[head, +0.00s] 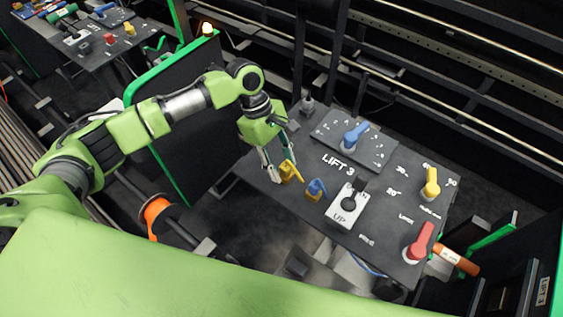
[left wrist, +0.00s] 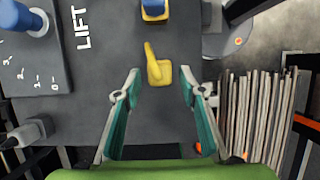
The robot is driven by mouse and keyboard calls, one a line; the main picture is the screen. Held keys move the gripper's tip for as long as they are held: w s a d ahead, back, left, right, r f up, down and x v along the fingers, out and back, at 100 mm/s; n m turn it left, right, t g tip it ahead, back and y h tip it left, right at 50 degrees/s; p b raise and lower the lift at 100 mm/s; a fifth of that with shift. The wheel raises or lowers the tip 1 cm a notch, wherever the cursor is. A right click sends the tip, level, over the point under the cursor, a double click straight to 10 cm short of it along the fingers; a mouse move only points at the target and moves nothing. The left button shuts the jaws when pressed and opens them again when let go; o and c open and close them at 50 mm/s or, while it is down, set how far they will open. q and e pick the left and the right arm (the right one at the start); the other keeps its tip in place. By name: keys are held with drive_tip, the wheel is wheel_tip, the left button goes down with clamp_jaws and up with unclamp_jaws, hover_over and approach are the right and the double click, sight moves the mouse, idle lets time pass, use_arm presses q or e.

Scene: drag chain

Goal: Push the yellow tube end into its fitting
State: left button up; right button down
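A small yellow piece (head: 291,172) with a slanted stem on a blocky base sits at the left edge of the dark LIFT 3 panel. It also shows in the left wrist view (left wrist: 159,70). I cannot tell whether this is the tube end or its fitting, and no separate yellow tube shows. My left gripper (head: 281,167) points down at it. In the left wrist view its two fingers (left wrist: 160,78) are spread wide, with the yellow piece between and just beyond the tips. No grip on it is seen. My right gripper is not in view.
A similar blue piece (head: 317,189) sits close to the right. The panel (head: 385,215) also carries a white UP switch plate (head: 341,216), a blue knob (head: 354,136), a yellow lever (head: 431,184) and a red lever (head: 420,242). A black partition (head: 172,130) stands to the left.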

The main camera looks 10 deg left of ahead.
use_arm(q)
drive_tip(key=v, duration=1.2)
idle(0.4)
